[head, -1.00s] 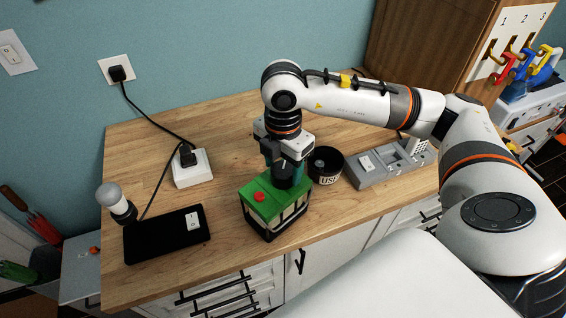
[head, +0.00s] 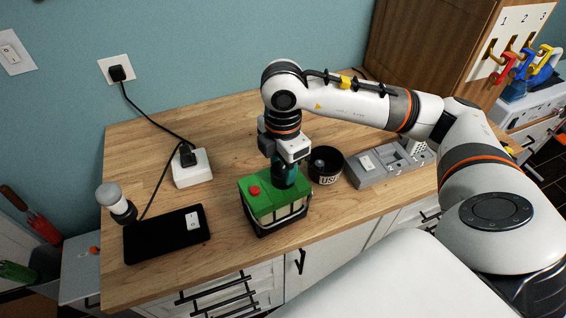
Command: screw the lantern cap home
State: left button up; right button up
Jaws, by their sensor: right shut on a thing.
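The lantern (head: 272,212) has a green top with a red button and a pale body in a dark frame. It stands upright near the table's front edge. My right gripper (head: 285,172) points down over the lantern's top and is shut on the dark cap (head: 284,180). The cap sits at the lantern's top, mostly hidden by the fingers; I cannot tell how deep it is seated. My left gripper is out of view.
A black round tin (head: 326,165) stands close right of the lantern. A black pad (head: 164,234), a small lamp (head: 117,203) and a white socket box (head: 193,168) with a cable are at left. Bare wood (head: 220,125) lies behind.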

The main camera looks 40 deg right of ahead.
jog(key=shift+f+m, duration=0.1)
jog(key=shift+m, duration=1.4)
jog(key=shift+s+m, duration=0.1)
jog(key=shift+m, duration=0.7)
jog(key=shift+p, duration=0.5)
jog(key=shift+m+p, duration=0.5)
jog(key=shift+p, duration=2.4)
jog(key=shift+f, duration=0.1)
